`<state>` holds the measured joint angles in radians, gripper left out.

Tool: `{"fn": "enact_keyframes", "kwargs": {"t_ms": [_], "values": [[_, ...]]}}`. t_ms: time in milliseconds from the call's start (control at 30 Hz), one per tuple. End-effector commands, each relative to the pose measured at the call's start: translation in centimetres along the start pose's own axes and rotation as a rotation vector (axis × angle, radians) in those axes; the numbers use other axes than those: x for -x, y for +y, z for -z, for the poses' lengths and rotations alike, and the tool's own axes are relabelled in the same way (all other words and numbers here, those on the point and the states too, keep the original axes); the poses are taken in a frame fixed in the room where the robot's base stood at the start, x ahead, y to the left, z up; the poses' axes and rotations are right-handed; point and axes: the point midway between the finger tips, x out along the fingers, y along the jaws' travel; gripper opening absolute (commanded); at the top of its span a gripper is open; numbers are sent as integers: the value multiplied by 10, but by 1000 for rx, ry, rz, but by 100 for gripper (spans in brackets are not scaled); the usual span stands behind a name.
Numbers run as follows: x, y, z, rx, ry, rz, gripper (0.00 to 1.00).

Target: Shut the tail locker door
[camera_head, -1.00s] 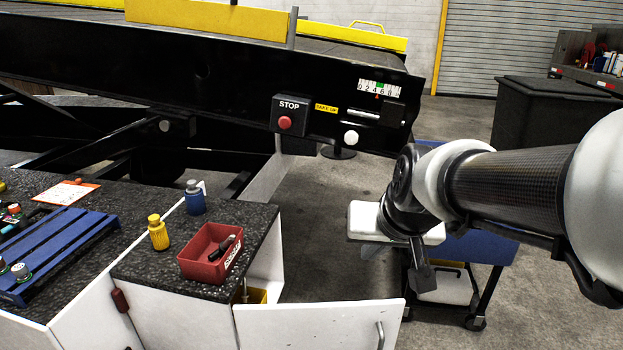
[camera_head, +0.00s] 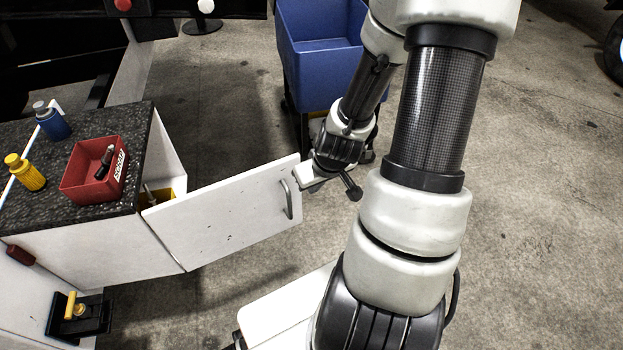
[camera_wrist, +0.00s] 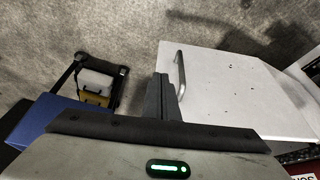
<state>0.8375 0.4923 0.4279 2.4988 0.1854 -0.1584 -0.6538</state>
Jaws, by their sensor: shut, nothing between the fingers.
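The white locker door (camera_head: 235,215) stands wide open, swung out from the end of the white locker under the dark speckled top (camera_head: 125,185). Its curved metal handle (camera_head: 287,198) is near the free edge. My gripper (camera_head: 306,178) is at that free edge, close to the handle; in the head view its fingers are mostly hidden. In the wrist view the shut, empty fingers (camera_wrist: 161,95) lie just left of the door (camera_wrist: 235,90) and its handle (camera_wrist: 181,72). I cannot tell whether they touch the door.
A red bin (camera_head: 95,172), a yellow bottle (camera_head: 25,172) and a blue bottle (camera_head: 52,122) stand on the top. Something yellow (camera_head: 160,195) shows inside the locker. A blue cart (camera_head: 318,55) stands behind my gripper.

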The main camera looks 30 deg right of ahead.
Motion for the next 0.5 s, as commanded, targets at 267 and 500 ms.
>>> {"fn": "enact_keyframes", "kwargs": {"t_ms": [267, 500], "values": [[-65, 0, -2, -1, -2, 1, 0], [-75, 0, 29, 1, 0, -2, 0]]}}
